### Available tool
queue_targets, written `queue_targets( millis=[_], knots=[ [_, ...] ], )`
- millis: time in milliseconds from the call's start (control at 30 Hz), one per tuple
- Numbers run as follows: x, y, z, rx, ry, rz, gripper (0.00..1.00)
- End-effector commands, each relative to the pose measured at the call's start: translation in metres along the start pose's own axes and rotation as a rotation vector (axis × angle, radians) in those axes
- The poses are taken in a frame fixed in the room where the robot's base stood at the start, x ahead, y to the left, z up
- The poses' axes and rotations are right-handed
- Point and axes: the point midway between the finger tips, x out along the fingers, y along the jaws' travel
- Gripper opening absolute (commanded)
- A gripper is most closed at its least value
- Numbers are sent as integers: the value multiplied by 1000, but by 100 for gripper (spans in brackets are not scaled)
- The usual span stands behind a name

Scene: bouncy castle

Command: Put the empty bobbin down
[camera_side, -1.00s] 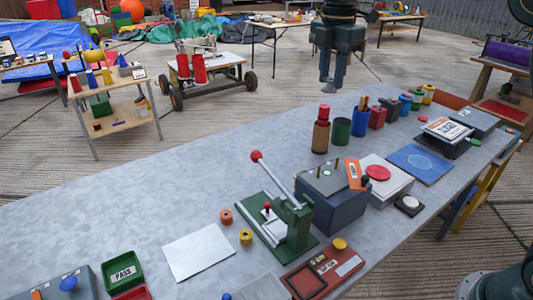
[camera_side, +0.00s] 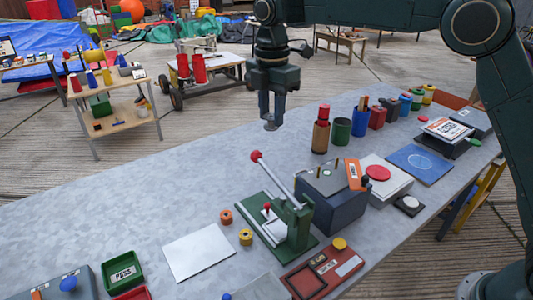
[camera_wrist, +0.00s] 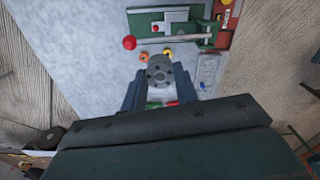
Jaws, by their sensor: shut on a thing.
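My gripper (camera_side: 271,118) is shut on the empty bobbin (camera_side: 271,126), a small grey metal disc at the fingertips. It is held in the air, level with the back edge of the bench in the side view, with nothing seen touching it from below. In the wrist view the bobbin (camera_wrist: 160,70) shows face-on with small holes, between the two dark fingers of my gripper (camera_wrist: 160,88). The grey bench top (camera_side: 120,215) lies below. An orange bobbin (camera_side: 226,216) and a yellow bobbin (camera_side: 245,237) stand on it, beside a pale flat plate (camera_side: 199,251).
A green lever press (camera_side: 291,228) with a red-knobbed handle (camera_side: 257,156) rises mid-bench. A dark box (camera_side: 327,205) and several thread spools and cups (camera_side: 341,131) stand to its right. A green PASS tray (camera_side: 123,268) is at front left. The bench's left back area is clear.

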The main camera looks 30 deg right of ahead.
Motion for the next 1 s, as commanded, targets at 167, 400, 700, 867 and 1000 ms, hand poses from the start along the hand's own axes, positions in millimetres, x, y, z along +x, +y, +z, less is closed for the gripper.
queue_targets(
  millis=[167,400,700,867,1000],
  knots=[
    [36,14,-62,-84,0,-3,8],
    [75,18,-130,-168,0,-2,8],
    [95,16,-165,-210,0,0,8],
    [96,16,-166,-211,0,1,8],
    [103,16,-165,-211,0,-1,8]
  ],
)
